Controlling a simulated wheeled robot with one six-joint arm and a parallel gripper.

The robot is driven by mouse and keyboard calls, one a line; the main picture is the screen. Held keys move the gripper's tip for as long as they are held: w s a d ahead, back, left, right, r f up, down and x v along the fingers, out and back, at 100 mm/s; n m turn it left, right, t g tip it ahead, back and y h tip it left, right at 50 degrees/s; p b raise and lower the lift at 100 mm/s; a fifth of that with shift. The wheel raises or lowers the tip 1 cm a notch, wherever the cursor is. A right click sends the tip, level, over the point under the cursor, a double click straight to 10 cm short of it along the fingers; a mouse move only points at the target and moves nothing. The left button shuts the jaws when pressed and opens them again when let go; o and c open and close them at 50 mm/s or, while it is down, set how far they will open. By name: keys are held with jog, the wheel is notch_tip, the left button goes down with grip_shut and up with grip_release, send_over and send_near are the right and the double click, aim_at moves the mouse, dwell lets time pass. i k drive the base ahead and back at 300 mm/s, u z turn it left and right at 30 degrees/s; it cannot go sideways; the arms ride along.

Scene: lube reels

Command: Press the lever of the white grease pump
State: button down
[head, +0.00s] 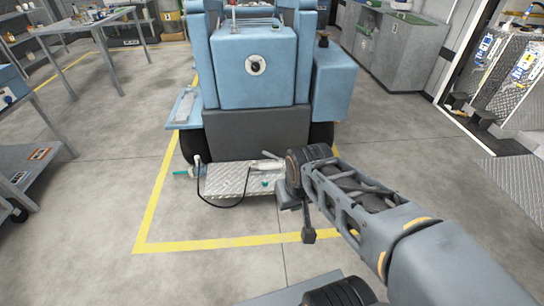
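A diamond-plate step (226,181) lies low in front of the blue machine. A small pale upright piece (197,161) stands at its left end, with a black hose (240,197) looping below. A pale, low shape (259,165) lies along the back right of the step, partly behind my arm. I cannot tell which of these belongs to the white grease pump, and no lever is clearly visible. My gripper (308,236) appears as a small dark end hanging below my wrist, in front and right of the step. Its fingers are too small to read, and no held object shows.
The blue machine (255,70) stands inside a yellow floor line (225,246). A grey workbench (30,165) is at the left and grey cabinets (395,45) are at the back right.

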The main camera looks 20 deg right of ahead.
aim_at(270, 155)
jog(key=z, duration=0.15)
jog(key=i, duration=1.6)
jog(key=u, duration=0.6)
